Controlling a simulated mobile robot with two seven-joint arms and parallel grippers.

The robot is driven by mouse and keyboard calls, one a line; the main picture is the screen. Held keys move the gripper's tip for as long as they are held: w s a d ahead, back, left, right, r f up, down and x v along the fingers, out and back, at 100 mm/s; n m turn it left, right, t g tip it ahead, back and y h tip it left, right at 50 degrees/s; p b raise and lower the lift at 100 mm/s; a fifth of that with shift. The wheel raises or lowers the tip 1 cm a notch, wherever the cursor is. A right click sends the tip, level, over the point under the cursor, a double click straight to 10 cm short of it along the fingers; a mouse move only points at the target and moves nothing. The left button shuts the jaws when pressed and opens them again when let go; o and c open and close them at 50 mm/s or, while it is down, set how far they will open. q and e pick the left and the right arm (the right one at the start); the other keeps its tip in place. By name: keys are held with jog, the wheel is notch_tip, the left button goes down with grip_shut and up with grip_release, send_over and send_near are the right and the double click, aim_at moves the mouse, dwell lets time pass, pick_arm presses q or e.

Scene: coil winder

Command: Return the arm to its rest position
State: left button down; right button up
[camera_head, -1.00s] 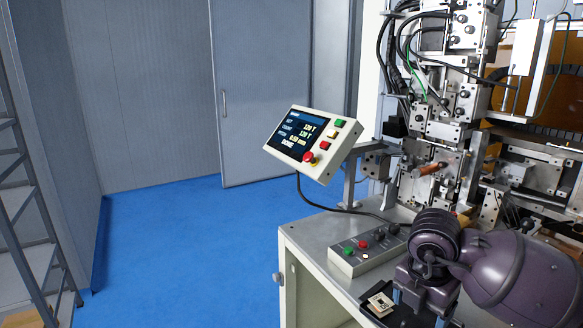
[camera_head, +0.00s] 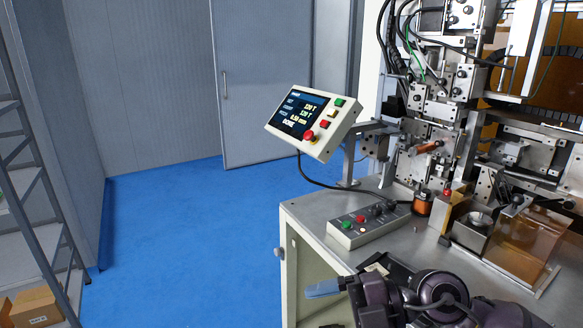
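My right arm comes in along the bottom right edge, over the front of the machine table (camera_head: 318,212). My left gripper is not in view. The coil winder (camera_head: 450,130) stands behind the table, with a copper-coloured piece (camera_head: 427,147) on its spindle. The tilted screen panel (camera_head: 312,120) reads DONE.
A button box (camera_head: 368,226) sits on the table. A copper coil (camera_head: 423,206) and a clear amber guard (camera_head: 522,250) stand to its right. A dark tray (camera_head: 398,270) is partly behind my arm. A shelf with a carton (camera_head: 36,305) is at left; the blue floor between is clear.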

jog(key=w+d+r+m+t+y, duration=0.25)
jog(key=d+r+m+t, duration=0.45)
jog(key=m+t, duration=0.8)
jog(key=w+d+f+m+t+h, duration=0.1)
jog(key=d+f+m+t+h, duration=0.1)
jog(key=d+f+m+h, duration=0.5)
jog(key=d+f+m+t+h, duration=0.2)
jog(key=d+m+h, duration=0.25)
jog(key=h, duration=0.65)
jog(key=s+d+f+m+g+h, duration=0.3)
jog(key=s+d+f+g, duration=0.2)
jog(key=s+f+g, duration=0.45)
jog(key=s+f+g+y, duration=0.3)
jog(key=s+f+g, duration=0.3)
jog(key=s+f, duration=0.4)
jog(key=w+a+f+n+t, duration=0.1)
jog(key=w+f+t, duration=0.5)
jog(key=f+t, duration=0.2)
jog(key=shift+w+f, duration=0.35)
jog(key=shift+f, duration=0.05)
